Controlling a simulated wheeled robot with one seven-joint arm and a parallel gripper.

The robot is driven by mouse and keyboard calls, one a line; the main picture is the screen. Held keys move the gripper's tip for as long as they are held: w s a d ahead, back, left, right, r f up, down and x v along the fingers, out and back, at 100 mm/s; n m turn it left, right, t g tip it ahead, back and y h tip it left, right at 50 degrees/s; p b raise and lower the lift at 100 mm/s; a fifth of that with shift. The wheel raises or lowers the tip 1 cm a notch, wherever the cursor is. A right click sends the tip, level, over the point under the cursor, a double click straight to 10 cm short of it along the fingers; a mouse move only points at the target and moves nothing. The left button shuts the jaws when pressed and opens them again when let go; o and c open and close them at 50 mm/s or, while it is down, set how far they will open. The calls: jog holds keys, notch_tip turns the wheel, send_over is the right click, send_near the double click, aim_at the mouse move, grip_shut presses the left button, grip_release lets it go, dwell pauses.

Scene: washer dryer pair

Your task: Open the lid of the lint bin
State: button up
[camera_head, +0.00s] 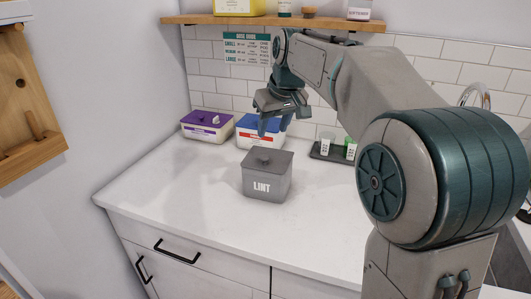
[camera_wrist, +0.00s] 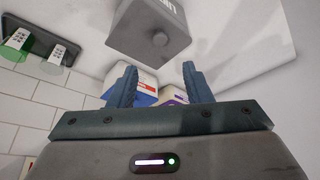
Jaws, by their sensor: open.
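The grey lint bin (camera_head: 266,180) stands on the white counter, with "LINT" on its front. The fingertips do not touch the knob or the lid.
A purple-lidded tub (camera_head: 206,124) and a blue-lidded tub (camera_head: 258,134) stand behind the bin near the tiled wall. A dark tray (camera_head: 318,153) with small cups is to the right. A wooden shelf (camera_head: 230,20) is above. The counter (camera_head: 190,190) left of the bin is clear.

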aim_at(265, 156)
jog(key=x, duration=1)
jog(key=shift+w+a+f, duration=0.1)
jog(key=shift+w+f, duration=0.05)
jog(key=shift+f, duration=0.2)
jog(key=shift+r, duration=0.1)
grip_shut()
